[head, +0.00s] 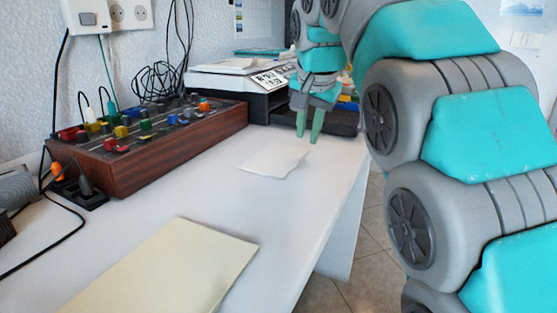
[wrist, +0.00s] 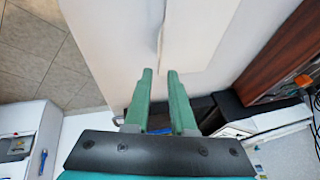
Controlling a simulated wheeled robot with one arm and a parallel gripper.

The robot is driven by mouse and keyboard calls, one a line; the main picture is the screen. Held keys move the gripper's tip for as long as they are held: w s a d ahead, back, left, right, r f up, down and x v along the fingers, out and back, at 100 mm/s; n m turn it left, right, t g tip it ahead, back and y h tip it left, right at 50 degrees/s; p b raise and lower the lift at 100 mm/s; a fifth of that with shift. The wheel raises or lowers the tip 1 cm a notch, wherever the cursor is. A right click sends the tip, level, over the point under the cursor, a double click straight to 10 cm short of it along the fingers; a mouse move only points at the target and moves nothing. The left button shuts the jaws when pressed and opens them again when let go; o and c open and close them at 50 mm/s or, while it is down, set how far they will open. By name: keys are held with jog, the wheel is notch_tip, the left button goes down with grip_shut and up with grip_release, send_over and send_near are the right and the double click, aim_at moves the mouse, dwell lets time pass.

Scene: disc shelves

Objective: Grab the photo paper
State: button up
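A small off-white sheet of paper (head: 275,160) lies on the white table near my gripper, its edges slightly uneven. A larger cream sheet (head: 165,270) lies closer to the front; I cannot tell which one is the photo paper. My gripper (head: 308,138) points down above the far right part of the table, just behind and right of the small sheet. In the wrist view my gripper (wrist: 160,72) is open, with an empty gap between its green fingers. A pale sheet (wrist: 198,30) lies beyond the fingertips there, with one edge roughly in line with the gap.
A wood-sided control box with coloured knobs (head: 150,150) stands at the back left of the table (head: 225,205). A printer-like device (head: 255,80) and a dark tray stand behind my gripper. Cables hang at the wall. The table's right edge drops to tiled floor (head: 365,265).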

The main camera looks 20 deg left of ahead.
aim_at(279, 155)
jog(key=shift+s+b+x, duration=0.15)
jog(key=shift+b+x, duration=0.05)
jog(key=shift+x, duration=0.95)
jog(key=shift+s+b+x, duration=0.15)
jog(key=shift+x, duration=1.05)
jog(key=shift+d+f, duration=0.1)
jog(key=shift+f, duration=0.05)
jog(key=shift+c, duration=0.3)
grip_shut()
